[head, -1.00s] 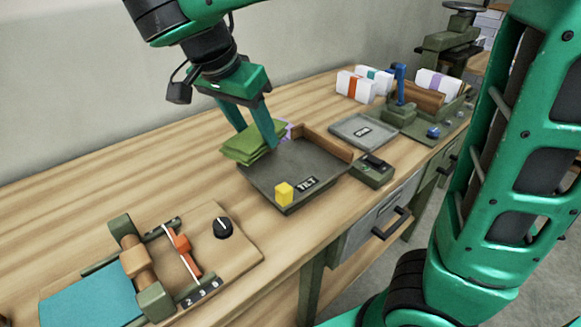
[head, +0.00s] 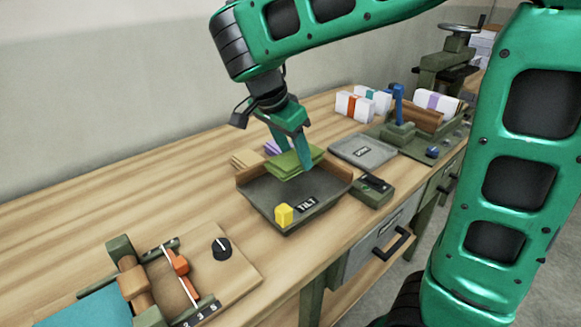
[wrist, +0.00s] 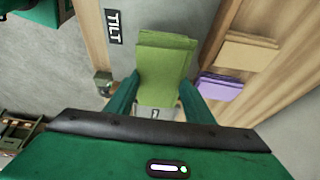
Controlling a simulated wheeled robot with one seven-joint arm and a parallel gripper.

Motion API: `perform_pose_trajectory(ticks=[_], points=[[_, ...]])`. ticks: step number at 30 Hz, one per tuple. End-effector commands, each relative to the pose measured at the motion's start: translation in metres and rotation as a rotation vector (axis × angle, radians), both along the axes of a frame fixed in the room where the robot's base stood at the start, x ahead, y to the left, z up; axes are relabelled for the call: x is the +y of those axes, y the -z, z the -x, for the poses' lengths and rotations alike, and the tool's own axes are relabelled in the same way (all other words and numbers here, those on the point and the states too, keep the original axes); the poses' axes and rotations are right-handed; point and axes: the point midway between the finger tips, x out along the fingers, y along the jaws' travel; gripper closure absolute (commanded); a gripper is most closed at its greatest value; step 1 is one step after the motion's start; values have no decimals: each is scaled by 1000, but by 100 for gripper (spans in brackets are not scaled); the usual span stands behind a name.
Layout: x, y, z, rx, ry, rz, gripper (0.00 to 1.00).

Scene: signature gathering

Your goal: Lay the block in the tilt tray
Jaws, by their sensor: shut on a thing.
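The block is a green stack of folded sheets (head: 296,163), held between the fingers of my gripper (head: 303,160). In the wrist view the green block (wrist: 164,70) sits between both fingertips. The tilt tray (head: 262,200) is dark grey, with wooden walls at its back, a "TILT" label and a yellow block-like piece at its front corner. My gripper is shut on the green block over the back part of the tray. I cannot tell whether the block touches the tray floor. The block and fingers hide part of the tray's back.
Tan (head: 245,159) and purple (head: 272,147) stacks lie behind the tray. A grey scale plate (head: 363,151) and a small green box (head: 371,190) are to its right. A wooden board with a black knob (head: 221,247) is at front left.

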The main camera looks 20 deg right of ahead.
Motion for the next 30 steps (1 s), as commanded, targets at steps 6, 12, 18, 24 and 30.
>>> perform_pose_trajectory(ticks=[6,12,18,24,30], points=[[-2,23,0,3,0,1,77],[-2,41,-1,1,1,0,77],[-2,41,-1,0,1,0,77],[-1,43,-1,0,0,0,40],[-2,43,-1,0,0,0,33]])
